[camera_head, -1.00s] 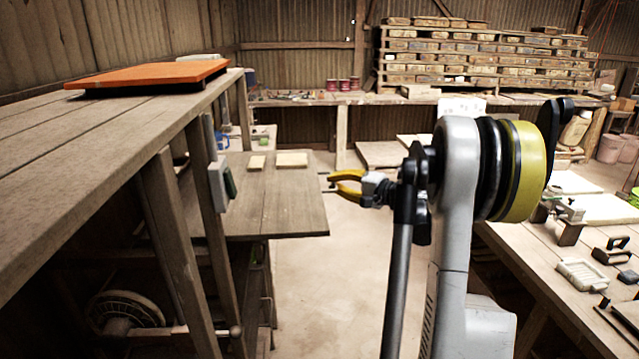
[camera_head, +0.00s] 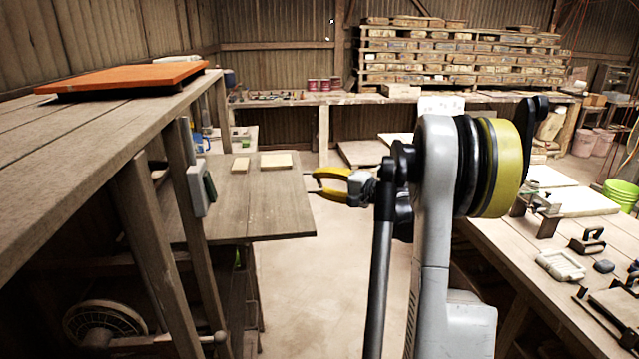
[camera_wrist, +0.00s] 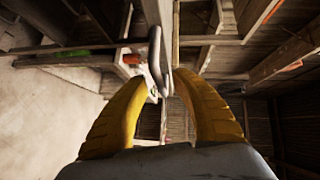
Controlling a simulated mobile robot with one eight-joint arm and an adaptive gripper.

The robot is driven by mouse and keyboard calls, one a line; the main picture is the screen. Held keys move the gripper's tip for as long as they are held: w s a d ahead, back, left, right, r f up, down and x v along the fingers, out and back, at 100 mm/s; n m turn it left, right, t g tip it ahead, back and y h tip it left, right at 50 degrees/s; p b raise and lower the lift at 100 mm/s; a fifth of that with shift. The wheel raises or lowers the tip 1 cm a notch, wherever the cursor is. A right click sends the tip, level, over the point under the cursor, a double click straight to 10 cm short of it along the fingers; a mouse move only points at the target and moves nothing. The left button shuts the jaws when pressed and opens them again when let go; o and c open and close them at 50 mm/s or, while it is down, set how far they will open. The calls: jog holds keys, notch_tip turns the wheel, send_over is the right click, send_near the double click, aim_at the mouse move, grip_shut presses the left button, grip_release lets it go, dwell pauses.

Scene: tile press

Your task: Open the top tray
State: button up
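My gripper (camera_head: 320,181) has yellow fingers and stands near the centre of the head view. Its fingers are apart, with nothing visibly held. It appears close to the right end of a flat wooden board (camera_head: 270,222) that juts out from the left bench; I cannot tell whether they touch. Two pale slabs (camera_head: 276,160) lie on the board. In the wrist view the two curved fingers (camera_wrist: 166,82) frame a gap, with a grey rod (camera_wrist: 155,55) beyond it. No part is clearly identifiable as the top tray.
A long wooden bench (camera_head: 90,140) with an orange panel (camera_head: 125,76) runs along the left. A right table (camera_head: 535,265) carries clamps and a pale tile mould (camera_head: 560,265). Stacked pallets (camera_head: 460,60) stand at the back. Concrete floor (camera_head: 310,290) lies open between the benches.

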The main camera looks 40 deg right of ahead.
jog(key=v, duration=1.1)
jog(key=shift+s, duration=0.35)
jog(key=shift+d+r, duration=0.1)
